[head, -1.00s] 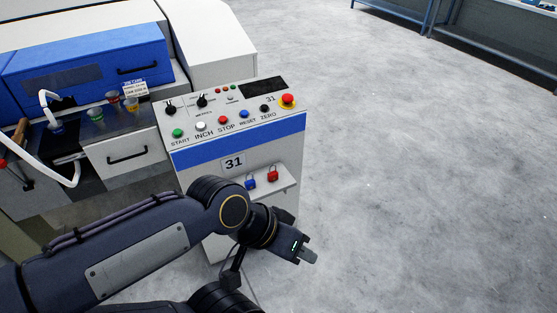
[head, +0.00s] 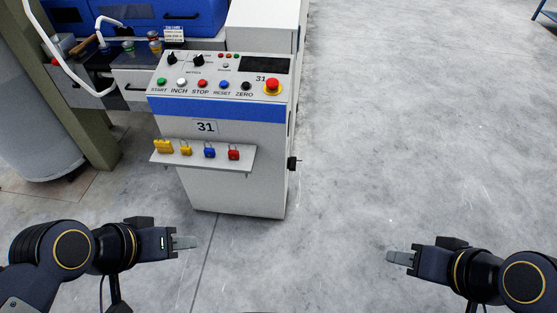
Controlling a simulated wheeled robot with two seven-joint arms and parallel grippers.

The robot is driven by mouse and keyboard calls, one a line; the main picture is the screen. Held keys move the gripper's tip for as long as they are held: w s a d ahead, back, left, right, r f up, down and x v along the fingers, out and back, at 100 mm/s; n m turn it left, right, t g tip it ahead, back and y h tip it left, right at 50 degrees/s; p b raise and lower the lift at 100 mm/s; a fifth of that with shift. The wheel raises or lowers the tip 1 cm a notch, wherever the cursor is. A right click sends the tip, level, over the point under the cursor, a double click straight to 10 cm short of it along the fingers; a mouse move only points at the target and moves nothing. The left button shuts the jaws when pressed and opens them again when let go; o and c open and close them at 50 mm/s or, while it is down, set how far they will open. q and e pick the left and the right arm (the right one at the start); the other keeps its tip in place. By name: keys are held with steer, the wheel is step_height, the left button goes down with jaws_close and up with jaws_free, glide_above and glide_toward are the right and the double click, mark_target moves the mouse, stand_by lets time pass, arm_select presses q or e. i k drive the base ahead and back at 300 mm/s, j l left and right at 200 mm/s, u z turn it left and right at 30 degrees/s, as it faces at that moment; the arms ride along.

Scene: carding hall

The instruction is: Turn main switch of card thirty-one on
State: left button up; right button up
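The control console of card thirty-one (head: 222,180) stands upright, a white cabinet with a blue band and a "31" plate. A small black switch-like part (head: 292,163) sticks out from its right side; its setting is too small to read. Two black rotary knobs (head: 198,60) sit at the top left of the sloped panel. My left gripper (head: 185,242) is low in front of the console, touching nothing. My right gripper (head: 400,257) is to the right over bare floor, apart from the console. Both are seen side-on, so the gap between their fingers is not clear.
The panel has a row of coloured buttons, a dark display (head: 265,65) and a red emergency stop (head: 272,86). Yellow, blue and red padlocks stand on a front shelf (head: 225,160). A green post (head: 75,110) is at left. Floor right of the console is clear.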

mark_target(291, 161)
steer(key=l+u, duration=0.2)
steer(key=l, duration=0.35)
steer(key=k+l+u, duration=0.1)
steer(key=l+u, duration=0.15)
steer(key=l, duration=0.3)
steer(key=i+l+u, duration=0.2)
steer(key=i, duration=0.3)
steer(key=i+l+u, duration=0.2)
steer(key=i, duration=0.3)
steer(key=i+l+u, duration=0.2)
steer(key=i, duration=0.25)
